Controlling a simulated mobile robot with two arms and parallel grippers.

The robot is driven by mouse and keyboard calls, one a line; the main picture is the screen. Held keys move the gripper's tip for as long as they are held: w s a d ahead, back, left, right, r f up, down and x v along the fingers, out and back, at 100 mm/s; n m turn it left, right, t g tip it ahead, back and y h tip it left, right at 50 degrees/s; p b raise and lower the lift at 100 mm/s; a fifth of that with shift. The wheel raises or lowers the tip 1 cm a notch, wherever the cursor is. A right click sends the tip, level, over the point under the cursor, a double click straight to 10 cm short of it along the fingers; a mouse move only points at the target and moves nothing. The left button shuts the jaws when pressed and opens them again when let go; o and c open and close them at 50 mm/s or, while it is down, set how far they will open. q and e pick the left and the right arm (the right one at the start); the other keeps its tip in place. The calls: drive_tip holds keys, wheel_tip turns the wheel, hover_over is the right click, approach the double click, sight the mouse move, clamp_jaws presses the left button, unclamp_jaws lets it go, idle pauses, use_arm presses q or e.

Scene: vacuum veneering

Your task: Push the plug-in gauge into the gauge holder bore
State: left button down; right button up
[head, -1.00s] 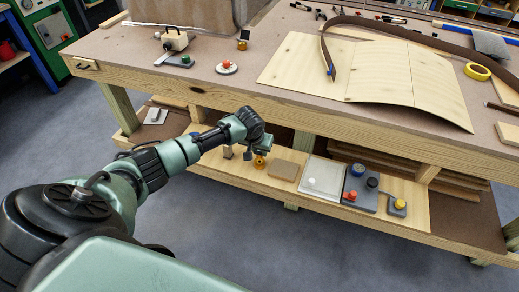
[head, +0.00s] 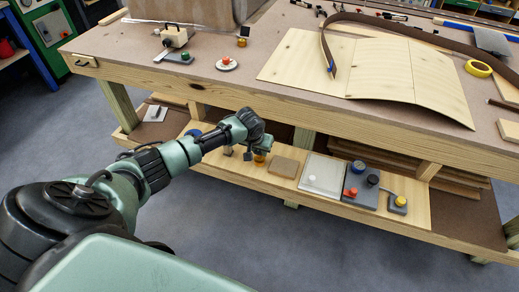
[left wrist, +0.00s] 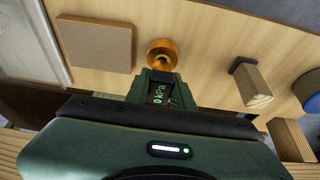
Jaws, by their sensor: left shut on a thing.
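My left gripper (head: 263,143) reaches over the low shelf under the workbench. In the left wrist view the gripper (left wrist: 158,88) is shut on the plug-in gauge (left wrist: 158,97), a small dark body whose display reads kPa in green. A round brass-coloured piece (left wrist: 163,52), apparently the gauge holder, stands on the shelf just beyond the fingertips. It also shows below the gripper in the head view (head: 260,157). The gauge's front end is hidden by the fingers, so I cannot tell whether it is in the bore or just apart from it. My right gripper is not in view.
A brown square pad (head: 284,167), a white tray (head: 322,175) and a grey box with coloured knobs (head: 361,188) are to the right on the shelf. A wooden block with a dark cap (left wrist: 251,84) stands close by. The workbench edge (head: 300,112) overhangs the shelf's back.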

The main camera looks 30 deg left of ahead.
use_arm(q)
drive_tip(key=shift+f, duration=0.6)
drive_tip(key=c, duration=1.1)
unclamp_jaws()
drive_tip(key=v, duration=0.7)
drive_tip(key=shift+s+r, duration=0.15)
drive_tip(key=shift+r, duration=0.2)
